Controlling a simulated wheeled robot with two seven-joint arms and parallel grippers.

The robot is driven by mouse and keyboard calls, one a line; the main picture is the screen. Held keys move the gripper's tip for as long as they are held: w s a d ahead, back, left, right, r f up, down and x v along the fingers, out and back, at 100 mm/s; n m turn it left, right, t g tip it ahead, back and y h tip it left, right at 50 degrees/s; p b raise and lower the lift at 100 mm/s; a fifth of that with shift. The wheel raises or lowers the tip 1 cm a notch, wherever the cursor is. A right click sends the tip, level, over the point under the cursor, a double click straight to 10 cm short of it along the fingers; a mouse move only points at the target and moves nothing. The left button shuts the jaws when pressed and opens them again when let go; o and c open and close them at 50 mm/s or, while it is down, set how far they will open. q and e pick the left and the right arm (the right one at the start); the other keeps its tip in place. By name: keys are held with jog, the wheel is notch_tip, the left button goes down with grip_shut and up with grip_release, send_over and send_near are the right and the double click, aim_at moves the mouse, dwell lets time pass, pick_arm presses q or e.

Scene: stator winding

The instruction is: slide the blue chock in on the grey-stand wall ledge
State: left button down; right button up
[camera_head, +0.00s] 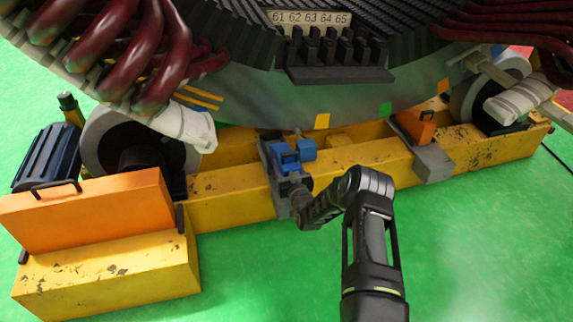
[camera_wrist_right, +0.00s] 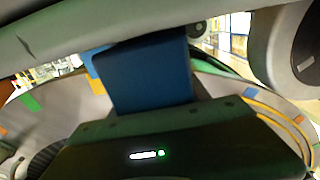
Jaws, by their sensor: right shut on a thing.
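The blue chock (camera_head: 285,159) is at the grey stand (camera_head: 279,200) on the yellow beam, below the stator's curved rim. My right gripper (camera_head: 294,180) is on the near side of the chock and shut on it; the fingertips are hard to make out. In the right wrist view the blue chock (camera_wrist_right: 145,75) fills the middle, with the stator's rim behind it. I cannot tell whether the chock touches the ledge, which is largely hidden by the chock and gripper. My left gripper is not in view.
An orange chock (camera_head: 415,127) sits by a second grey stand (camera_head: 433,163) to the right. The yellow beam (camera_head: 232,205) runs across below the stator. An orange box (camera_head: 90,212) and rollers stand left. Green floor (camera_head: 480,235) is clear in front.

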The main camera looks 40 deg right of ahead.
dwell(0.3)
jog(key=shift+w+d, duration=0.1)
jog(key=shift+w, duration=0.15)
jog(key=shift+x, duration=0.95)
jog(key=o, duration=1.6)
jog(key=shift+f, duration=0.1)
jog(key=shift+f, duration=0.1)
jog(key=shift+s, duration=0.3)
jog(key=p+v, duration=0.3)
jog(key=v, duration=0.3)
jog(key=shift+p, duration=0.35)
jog(key=shift+s+a, duration=0.3)
jog(key=shift+s, duration=0.25)
